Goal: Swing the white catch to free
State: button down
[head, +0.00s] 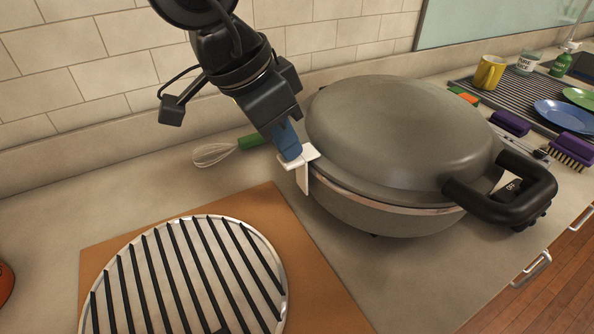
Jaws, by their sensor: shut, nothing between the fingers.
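The white catch (303,175) sits at the left rim of a large grey pan-shaped appliance with a domed lid (400,130). One flat part of the catch lies near the lid edge and another part hangs down beside the body. My gripper (291,150) reaches down from above, its blue fingers shut, with the tips at the top of the catch. They look to be touching it, but I cannot tell for certain. Nothing is held between the fingers. The lid is down on the body (385,216). A black handle (510,190) with a switch is at its right.
A round grill plate (185,280) lies on a brown board (285,235) at the front left. A dish rack (515,105) with plates, a yellow mug and brushes are at the right.

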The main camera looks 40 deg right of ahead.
jog(key=shift+a+f, duration=0.2)
jog(key=shift+f, duration=0.05)
dwell(0.3)
jog(key=shift+w+a+f+b, duration=0.1)
jog(key=shift+a+f+b, duration=0.15)
jog(key=shift+a+b, duration=0.2)
jog(key=shift+w+a+f+b, duration=0.1)
jog(key=shift+a+f+b, duration=0.1)
jog(key=shift+a+b, duration=0.25)
